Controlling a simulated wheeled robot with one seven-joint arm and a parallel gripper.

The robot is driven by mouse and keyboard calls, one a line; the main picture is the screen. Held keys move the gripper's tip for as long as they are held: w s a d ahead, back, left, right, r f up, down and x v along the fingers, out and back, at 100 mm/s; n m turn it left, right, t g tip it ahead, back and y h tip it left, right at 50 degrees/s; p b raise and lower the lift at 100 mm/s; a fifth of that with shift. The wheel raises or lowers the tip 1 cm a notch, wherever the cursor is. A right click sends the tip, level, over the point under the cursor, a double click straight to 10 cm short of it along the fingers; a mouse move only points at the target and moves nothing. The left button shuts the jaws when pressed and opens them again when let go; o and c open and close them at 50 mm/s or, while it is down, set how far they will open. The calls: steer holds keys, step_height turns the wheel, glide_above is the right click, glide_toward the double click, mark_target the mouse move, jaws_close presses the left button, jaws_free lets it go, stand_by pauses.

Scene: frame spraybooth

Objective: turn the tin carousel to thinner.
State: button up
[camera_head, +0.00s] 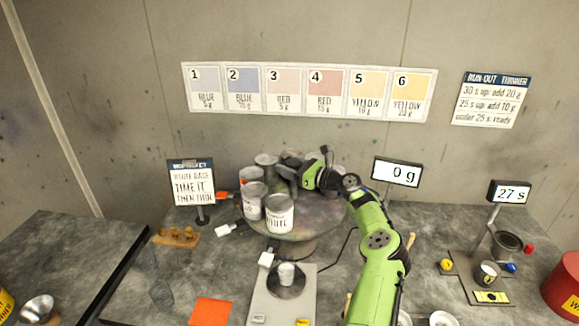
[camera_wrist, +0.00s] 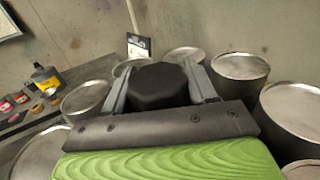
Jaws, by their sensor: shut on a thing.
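The tin carousel (camera_head: 322,226) is a round, paint-stained turntable on a short stand, with several grey tins around its edge. A tin with a white label (camera_head: 279,216) faces the front; another labelled tin (camera_head: 252,203) stands left of it. The lettering is too small to read surely, and I cannot tell which tin is thinner. My gripper (camera_head: 290,178) reaches over the carousel's middle. In the wrist view its two grey fingers close on the sides of a black faceted knob (camera_wrist: 158,86), with tin lids around it. The knob is mostly hidden in the head view.
A scale (camera_head: 284,300) with a small cup stands in front; its display (camera_head: 397,172) reads 0 g. A wooden block (camera_head: 176,237) is at left. A timer display (camera_head: 508,192) reads 27 s above a cup stand (camera_head: 487,272) at right. A red drum (camera_head: 565,285) stands far right.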

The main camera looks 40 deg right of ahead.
steer(key=shift+n+y, duration=0.6)
steer(key=shift+y, duration=0.2)
steer(key=o, duration=1.4)
steer(key=shift+a+g, duration=0.1)
steer(key=shift+g, duration=0.2)
steer(key=b+v, duration=0.2)
steer(key=v, duration=1.3)
steer(key=shift+s, duration=0.35)
